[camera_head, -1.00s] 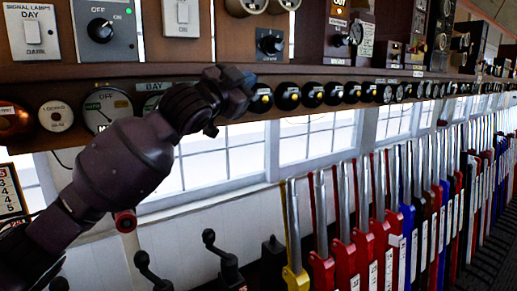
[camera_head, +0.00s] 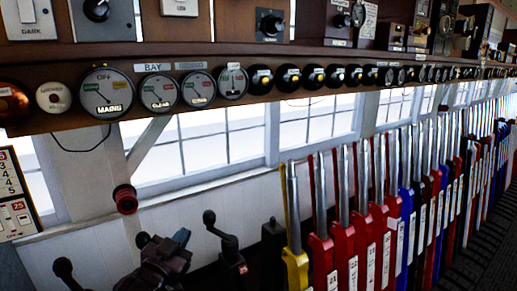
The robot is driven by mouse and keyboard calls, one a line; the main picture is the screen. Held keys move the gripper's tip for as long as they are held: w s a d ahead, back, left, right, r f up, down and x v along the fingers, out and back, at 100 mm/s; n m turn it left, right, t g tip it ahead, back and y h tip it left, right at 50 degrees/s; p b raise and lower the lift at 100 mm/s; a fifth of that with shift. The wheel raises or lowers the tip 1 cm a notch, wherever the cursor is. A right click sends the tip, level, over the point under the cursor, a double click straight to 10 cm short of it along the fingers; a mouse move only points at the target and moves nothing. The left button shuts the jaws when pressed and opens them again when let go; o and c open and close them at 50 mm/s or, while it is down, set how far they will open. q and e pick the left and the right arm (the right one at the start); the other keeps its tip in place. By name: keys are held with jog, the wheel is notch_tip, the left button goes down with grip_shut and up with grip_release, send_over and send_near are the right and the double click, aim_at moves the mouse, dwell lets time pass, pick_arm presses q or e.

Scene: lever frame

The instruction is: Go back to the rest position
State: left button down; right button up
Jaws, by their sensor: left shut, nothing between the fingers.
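My left gripper (camera_head: 172,250) is low at the bottom left, dark against a dark background. It is shut with nothing in it. It appears in front of the small black crank handles, and I cannot tell whether it touches one. The rest of my left arm is mostly below the picture. My right gripper is not in view. A row of levers (camera_head: 344,240) in red, yellow, blue and other colours stands to the right of my left gripper, apart from it in the picture.
A wooden shelf (camera_head: 330,52) with round dials (camera_head: 107,92) and black knobs (camera_head: 288,77) runs across above the windows. A black crank handle (camera_head: 222,238) stands right of my gripper. A red cylinder (camera_head: 126,199) is above it. A number panel (camera_head: 14,195) is at the left edge.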

pick_arm(q)
jog(key=s+a+f+n+g+y, duration=0.2)
jog(key=s+a+f, duration=0.1)
jog(key=s+f, duration=0.6)
jog(key=s+a+f+n+g+y, duration=0.1)
jog(key=s+a+f+n+g, duration=0.1)
jog(key=s+f, duration=0.7)
jog(key=s+a+f+n+g+y, duration=0.1)
jog(key=s+a+f+g+y, duration=0.1)
jog(key=s+a+f, duration=0.3)
jog(key=s+f, duration=0.4)
jog(key=f, duration=0.1)
jog(key=shift+s+f+n+y, duration=0.15)
jog(key=shift+s+n+y, duration=0.15)
jog(key=shift+s+n, duration=0.1)
